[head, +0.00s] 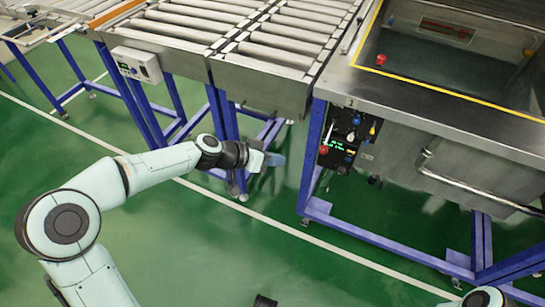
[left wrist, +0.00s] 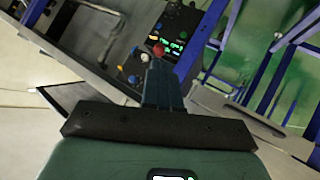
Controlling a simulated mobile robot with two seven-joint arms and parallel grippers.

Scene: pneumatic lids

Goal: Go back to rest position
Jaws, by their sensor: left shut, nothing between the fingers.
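My left arm reaches in from the left in the head view, and its gripper (head: 273,160) is shut and empty. It is held out in front of the roller conveyor frame, left of the control panel (head: 345,138). In the left wrist view the shut fingers (left wrist: 162,85) point toward the same control panel (left wrist: 172,38), with its red knob and green display. A gap between fingertips and panel shows in the head view. Only a small part of my right arm shows at the bottom right of the head view, and its gripper is out of view.
A roller conveyor (head: 215,25) on blue legs runs along the back, with a grey control box (head: 137,65). A metal tank (head: 440,75) with a yellow-edged opening stands at the right, with a pipe handle (head: 480,185) on its front. The green floor (head: 200,245) in front is mostly clear.

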